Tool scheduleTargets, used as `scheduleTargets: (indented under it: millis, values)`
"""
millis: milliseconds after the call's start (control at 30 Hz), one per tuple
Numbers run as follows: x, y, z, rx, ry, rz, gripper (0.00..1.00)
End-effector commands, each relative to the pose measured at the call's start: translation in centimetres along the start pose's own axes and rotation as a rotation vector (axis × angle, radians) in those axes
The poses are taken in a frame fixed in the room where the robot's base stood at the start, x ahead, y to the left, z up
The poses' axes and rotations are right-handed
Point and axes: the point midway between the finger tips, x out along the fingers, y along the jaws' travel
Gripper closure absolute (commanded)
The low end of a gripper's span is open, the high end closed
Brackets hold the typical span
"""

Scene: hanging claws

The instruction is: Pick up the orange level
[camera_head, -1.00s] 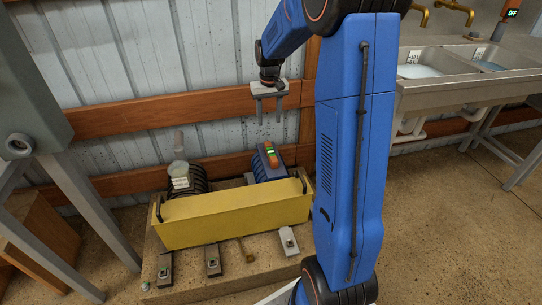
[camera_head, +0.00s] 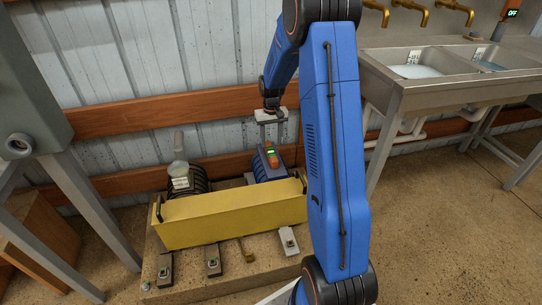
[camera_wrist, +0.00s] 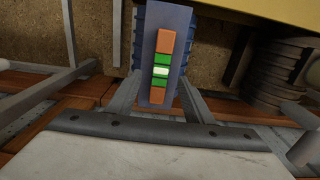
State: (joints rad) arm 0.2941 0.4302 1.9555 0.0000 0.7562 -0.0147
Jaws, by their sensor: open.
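The orange level (camera_head: 271,157) has a green middle with a bright window. It lies on top of a blue ribbed motor-like block (camera_head: 268,174) behind the yellow guard. In the wrist view the orange level (camera_wrist: 164,42) lies lengthwise on the block's flat blue-grey top. My gripper (camera_head: 271,142) is open and points down just above the level. In the wrist view my gripper (camera_wrist: 158,84) has one finger on each side of the block's near end; I cannot tell whether they touch it. Nothing is held.
A yellow guard (camera_head: 232,220) with dark handles stands in front. A dark ribbed unit with a flask-like object (camera_head: 178,168) is to the left. Several small devices lie on the base's front ledge. A wooden rail (camera_head: 180,112) runs along the wall behind.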

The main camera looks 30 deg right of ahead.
Motion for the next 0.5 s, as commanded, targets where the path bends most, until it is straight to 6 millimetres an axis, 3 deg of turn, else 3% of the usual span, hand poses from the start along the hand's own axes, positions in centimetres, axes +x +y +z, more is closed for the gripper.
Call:
scheduleTargets:
  millis: [100,367,500]
  values:
    - [1.5,0.0,0.1,0.000,-0.002,0.000,0.53]
    - [2.6,0.0,0.0,0.000,-0.001,0.000,0.53]
    - [4.1,-0.1,0.0,0.000,-0.002,0.000,0.53]
